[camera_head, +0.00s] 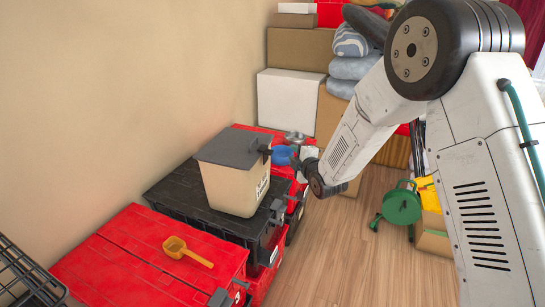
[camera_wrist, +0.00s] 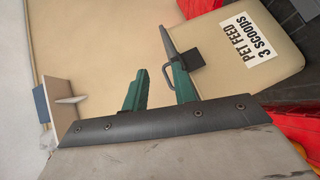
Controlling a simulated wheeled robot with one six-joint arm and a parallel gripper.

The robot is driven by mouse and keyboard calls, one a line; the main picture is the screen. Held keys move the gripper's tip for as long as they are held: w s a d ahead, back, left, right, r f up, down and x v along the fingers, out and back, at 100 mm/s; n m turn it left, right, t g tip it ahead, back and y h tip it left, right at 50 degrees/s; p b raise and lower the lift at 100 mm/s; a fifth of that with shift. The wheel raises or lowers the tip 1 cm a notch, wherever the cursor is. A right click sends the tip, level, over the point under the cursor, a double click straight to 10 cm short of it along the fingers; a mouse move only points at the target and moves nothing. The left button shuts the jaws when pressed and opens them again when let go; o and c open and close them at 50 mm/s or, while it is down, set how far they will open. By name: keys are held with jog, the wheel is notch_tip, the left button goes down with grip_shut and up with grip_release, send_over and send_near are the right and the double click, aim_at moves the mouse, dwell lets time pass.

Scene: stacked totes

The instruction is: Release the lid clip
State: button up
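The beige feed bin (camera_head: 233,188) with a dark grey lid (camera_head: 232,147) stands upright on a black tote. A dark clip (camera_head: 265,150) sits at the lid's right edge. My gripper (camera_wrist: 157,70) has two green fingers apart.
The black tote (camera_head: 178,196) stands among red totes (camera_head: 130,262). An orange scoop (camera_head: 186,251) lies on the near red lid. Boxes (camera_head: 291,98) and cushions (camera_head: 353,67) are stacked behind. A green reel (camera_head: 401,205) sits on the right. The wooden floor (camera_head: 345,265) in front is clear.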

aim_at(266, 155)
jog(key=a+f+n+t+y, duration=0.1)
jog(key=a+f+n+y, duration=0.15)
jog(key=a+f, duration=0.2)
jog(key=x, duration=0.7)
jog(key=shift+w+d+f, duration=0.2)
jog(key=shift+w+f, duration=0.05)
jog(key=shift+h, duration=0.25)
grip_shut()
